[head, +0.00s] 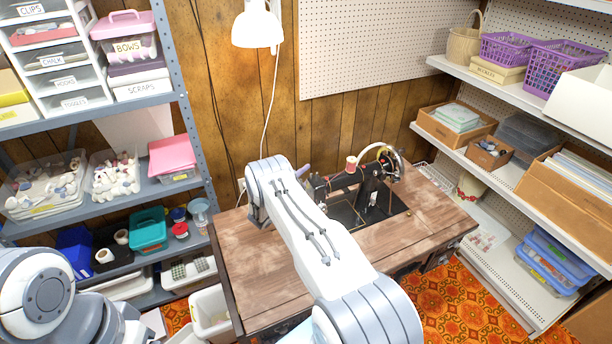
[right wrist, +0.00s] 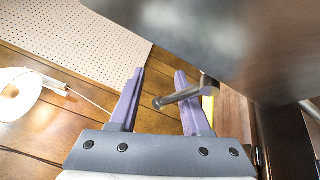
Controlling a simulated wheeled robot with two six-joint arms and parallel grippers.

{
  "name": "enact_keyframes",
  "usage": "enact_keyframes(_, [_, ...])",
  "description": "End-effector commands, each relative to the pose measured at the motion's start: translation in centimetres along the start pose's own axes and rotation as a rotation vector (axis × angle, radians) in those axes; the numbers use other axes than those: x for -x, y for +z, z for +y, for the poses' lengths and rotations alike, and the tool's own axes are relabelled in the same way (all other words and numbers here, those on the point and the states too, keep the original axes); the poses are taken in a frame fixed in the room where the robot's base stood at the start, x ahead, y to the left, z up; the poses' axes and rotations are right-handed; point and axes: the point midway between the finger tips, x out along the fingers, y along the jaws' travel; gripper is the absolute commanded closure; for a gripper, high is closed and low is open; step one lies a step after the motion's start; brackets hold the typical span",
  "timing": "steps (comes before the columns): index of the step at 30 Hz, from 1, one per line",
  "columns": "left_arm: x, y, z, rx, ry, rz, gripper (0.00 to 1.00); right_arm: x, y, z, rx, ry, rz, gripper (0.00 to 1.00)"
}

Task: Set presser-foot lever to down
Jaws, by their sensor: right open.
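The black sewing machine (head: 372,188) stands on the wooden table, with my right arm partly in front of its left end. In the right wrist view its dark body (right wrist: 235,45) fills the upper right. A short metal rod with a rounded end (right wrist: 178,96) crosses the right finger, its end between the two fingers. It may be the presser-foot lever; I cannot tell whether it touches a finger. My right gripper (right wrist: 160,73) is open, its purple fingers apart. In the head view only a bit of purple finger (head: 303,171) shows beside the machine's left end. My left gripper is out of view.
The wooden tabletop (head: 260,270) is clear left of the machine. A white lamp (head: 257,28) hangs on the panelled wall behind. Loaded shelves stand left (head: 190,95) and right (head: 480,160). A white bin (head: 210,310) stands at the table's left side.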

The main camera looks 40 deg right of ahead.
Motion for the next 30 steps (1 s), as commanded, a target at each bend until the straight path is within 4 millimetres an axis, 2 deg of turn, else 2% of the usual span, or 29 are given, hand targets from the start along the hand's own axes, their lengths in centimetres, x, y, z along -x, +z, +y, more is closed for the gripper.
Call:
enact_keyframes(5, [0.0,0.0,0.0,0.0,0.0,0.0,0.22,0.0,0.0,0.0,0.001,0.0,0.001,0.52])
enact_keyframes(9, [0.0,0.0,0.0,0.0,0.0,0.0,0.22,0.0,0.0,0.0,0.001,0.0,0.001,1.0])
enact_keyframes(20, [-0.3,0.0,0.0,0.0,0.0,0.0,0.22,0.1,-0.2,0.0,0.021,-0.008,0.005,1.0])
enact_keyframes(30, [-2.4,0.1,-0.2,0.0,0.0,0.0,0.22,0.0,-0.9,-1.3,0.189,-0.09,0.043,1.0])
